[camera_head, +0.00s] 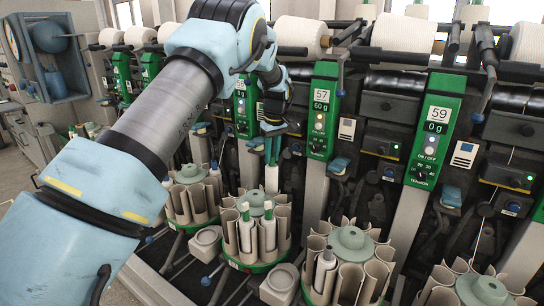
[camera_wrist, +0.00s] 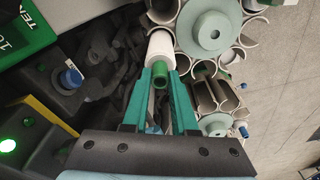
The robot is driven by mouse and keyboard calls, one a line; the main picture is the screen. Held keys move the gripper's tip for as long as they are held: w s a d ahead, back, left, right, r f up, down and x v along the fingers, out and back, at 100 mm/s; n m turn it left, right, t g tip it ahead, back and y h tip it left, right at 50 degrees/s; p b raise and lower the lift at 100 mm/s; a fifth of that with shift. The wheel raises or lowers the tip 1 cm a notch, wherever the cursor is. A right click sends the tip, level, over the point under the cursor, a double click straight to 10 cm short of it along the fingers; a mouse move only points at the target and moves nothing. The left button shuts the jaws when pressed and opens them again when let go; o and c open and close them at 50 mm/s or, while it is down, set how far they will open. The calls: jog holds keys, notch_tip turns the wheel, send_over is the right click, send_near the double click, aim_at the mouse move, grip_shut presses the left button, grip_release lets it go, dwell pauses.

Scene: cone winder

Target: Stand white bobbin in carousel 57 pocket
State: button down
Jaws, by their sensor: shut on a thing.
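My gripper (camera_head: 272,158) is shut on the green upper end of a white bobbin (camera_head: 272,179). The bobbin hangs roughly upright at the back of a carousel (camera_head: 255,266) with a green base. Its lower end is near the pocket rims; I cannot tell whether it is inside one. In the wrist view, my gripper's teal fingers (camera_wrist: 160,82) pinch the green tube end, with the white bobbin (camera_wrist: 160,47) beyond, beside the carousel's round hub (camera_wrist: 208,28). The 57 sign (camera_head: 321,95) is on a green panel right of my gripper.
Two other white bobbins (camera_head: 246,232) with green tips stand in the same carousel. Another carousel (camera_head: 349,241), holding a white bobbin (camera_head: 325,270), stands to its right. The 59 panel (camera_head: 432,130) and yarn cones (camera_head: 403,37) are farther right and above. Machine boxes crowd the back.

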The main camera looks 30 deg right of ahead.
jog(key=shift+r+p, duration=1.4)
jog(key=shift+r, duration=0.85)
jog(key=shift+r+p, duration=0.85)
jog(key=shift+r, duration=1.4)
